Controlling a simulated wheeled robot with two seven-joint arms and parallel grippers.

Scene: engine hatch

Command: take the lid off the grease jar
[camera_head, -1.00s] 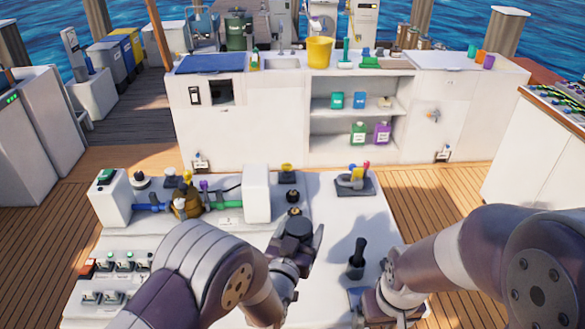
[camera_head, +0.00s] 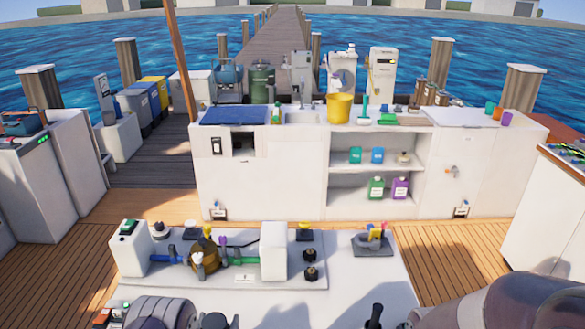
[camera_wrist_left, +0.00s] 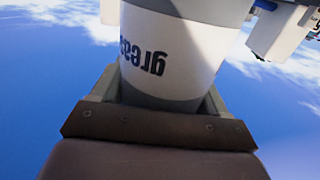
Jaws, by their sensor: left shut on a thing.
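The grease jar (camera_wrist_left: 172,52) fills the upper middle of the left wrist view, a pale tapered body with dark lettering that reads upside down. My left gripper (camera_wrist_left: 158,98) is shut on it, with one finger on each side of the body. The jar's far end runs out of the top of that view, so the lid cannot be made out. In the head view only part of my left arm (camera_head: 165,312) shows at the bottom edge; the jar is not seen there. My right arm (camera_head: 490,305) enters at the lower right, with its gripper out of frame.
A counter (camera_head: 265,180) with a yellow bucket (camera_head: 339,108) stands behind. Deck is clear between.

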